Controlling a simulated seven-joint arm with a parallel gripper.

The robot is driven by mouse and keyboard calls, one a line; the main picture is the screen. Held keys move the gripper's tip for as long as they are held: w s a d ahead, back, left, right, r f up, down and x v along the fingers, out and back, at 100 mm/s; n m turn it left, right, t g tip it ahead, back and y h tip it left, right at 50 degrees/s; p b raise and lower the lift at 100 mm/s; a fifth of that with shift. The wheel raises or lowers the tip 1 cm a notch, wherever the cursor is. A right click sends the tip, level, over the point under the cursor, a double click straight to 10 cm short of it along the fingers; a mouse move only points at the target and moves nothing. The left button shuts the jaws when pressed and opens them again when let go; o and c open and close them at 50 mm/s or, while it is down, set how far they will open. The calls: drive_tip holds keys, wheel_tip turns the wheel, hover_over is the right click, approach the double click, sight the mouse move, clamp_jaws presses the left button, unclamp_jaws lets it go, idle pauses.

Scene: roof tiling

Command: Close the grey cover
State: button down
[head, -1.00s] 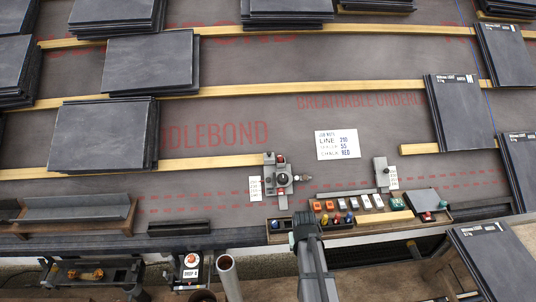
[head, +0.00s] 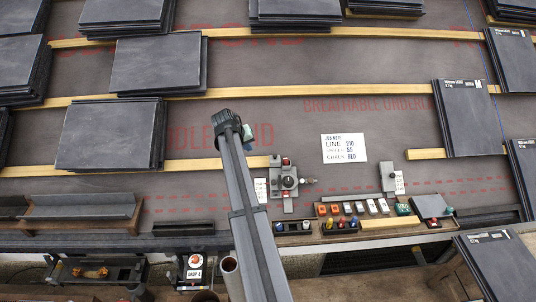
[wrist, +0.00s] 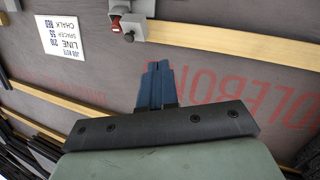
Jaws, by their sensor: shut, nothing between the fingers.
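A flat grey panel (head: 429,206), which may be the grey cover, lies at the right end of the row of small parts in the head view. My gripper is at the end of my raised arm in the head view, over the dark underlay and left of the clamp-like device, well away from the panel. Its fingers are hidden there. In the wrist view the blue fingers (wrist: 157,72) of my gripper are together and empty. The panel is not in the wrist view.
A grey clamp-like device (head: 288,182) with a red knob sits right of my arm. A white note (head: 344,148) lies on the underlay; it also shows in the wrist view (wrist: 58,35). A wooden tray (head: 380,224) holds small parts. Slate stacks (head: 107,128) stand around.

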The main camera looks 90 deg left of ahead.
sight(276, 155)
drive_tip(key=shift+m, duration=0.4)
drive_tip(key=shift+w+a+f, duration=0.85)
drive_tip(key=shift+w+f, duration=0.5)
drive_tip(key=shift+f, duration=0.2)
drive_tip(key=shift+w+a+f, duration=0.85)
drive_tip(key=shift+w+f, duration=0.55)
drive_tip(key=shift+f, duration=0.1)
drive_tip(key=shift+w+a+f, duration=0.85)
drive_tip(key=shift+w+f, duration=0.5)
drive_tip(key=shift+f, duration=0.2)
drive_tip(key=w, duration=0.6)
drive_tip(key=shift+s, duration=0.1)
drive_tip(key=s, duration=0.1)
drive_tip(key=s+r, duration=0.1)
drive_tip(key=s+d, duration=0.1)
drive_tip(key=s, duration=0.1)
drive_tip(key=shift+r, duration=0.2)
drive_tip(key=v, duration=0.9)
drive_tip(key=shift+s+r, duration=0.15)
drive_tip(key=shift+r, duration=0.05)
